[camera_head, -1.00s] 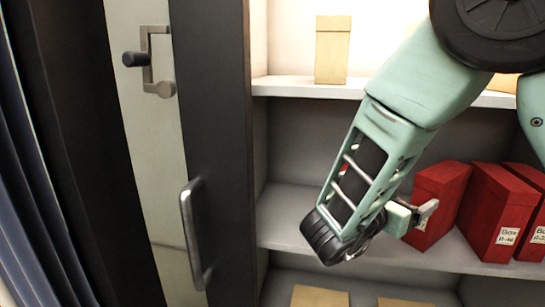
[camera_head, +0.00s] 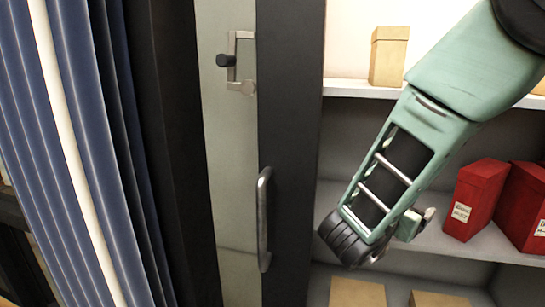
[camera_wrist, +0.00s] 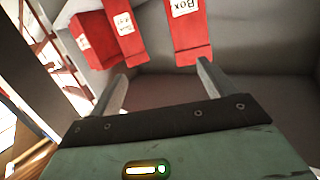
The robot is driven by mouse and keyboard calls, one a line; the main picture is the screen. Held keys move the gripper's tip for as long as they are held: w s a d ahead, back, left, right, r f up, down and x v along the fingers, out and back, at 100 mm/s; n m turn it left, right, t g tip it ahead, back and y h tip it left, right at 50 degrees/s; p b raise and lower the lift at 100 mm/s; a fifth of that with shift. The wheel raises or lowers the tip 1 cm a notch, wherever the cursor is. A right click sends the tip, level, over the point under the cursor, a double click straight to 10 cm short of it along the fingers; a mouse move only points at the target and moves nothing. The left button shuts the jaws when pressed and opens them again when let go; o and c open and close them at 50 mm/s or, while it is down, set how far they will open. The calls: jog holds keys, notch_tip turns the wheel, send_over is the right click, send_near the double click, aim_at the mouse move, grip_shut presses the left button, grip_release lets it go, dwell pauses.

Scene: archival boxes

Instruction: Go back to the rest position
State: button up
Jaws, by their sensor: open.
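My gripper (camera_head: 418,222) is in front of the middle shelf, to the left of the red boxes in the head view. In the wrist view its two fingers (camera_wrist: 158,78) are spread apart with nothing between them. A red box (camera_head: 476,200) with a white label stands on the middle shelf, and a second red box (camera_head: 524,205) stands to its right, cut off by the frame edge. The wrist view shows several red boxes (camera_wrist: 188,38) beyond the fingertips, apart from them.
A tan box (camera_head: 388,58) stands on the upper shelf (camera_head: 350,88). More tan boxes (camera_head: 357,293) are on the lower shelf. A dark panel with a metal handle (camera_head: 264,220) and a pale door with a latch (camera_head: 240,62) are at the left, beside a blue ribbed surface (camera_head: 75,150).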

jog(key=a+f+n+y, duration=0.3)
jog(key=a+n+y, duration=0.4)
jog(key=a+y, duration=0.6)
jog(key=s+a+n+g+y, duration=0.2)
jog(key=s+a+n+y, duration=0.1)
jog(key=s+a, duration=0.35)
jog(key=s+d+f+n+g+h, duration=0.1)
jog(key=s+d+n+g, duration=0.2)
jog(key=s, duration=0.7)
jog(key=s+d+f+n+g+h, duration=0.1)
jog(key=s+d+n+g, duration=0.3)
jog(key=s, duration=0.6)
jog(key=shift+s+f+n+g+h, duration=0.35)
jog(key=shift+n+g+h, duration=0.2)
jog(key=shift+g, duration=0.25)
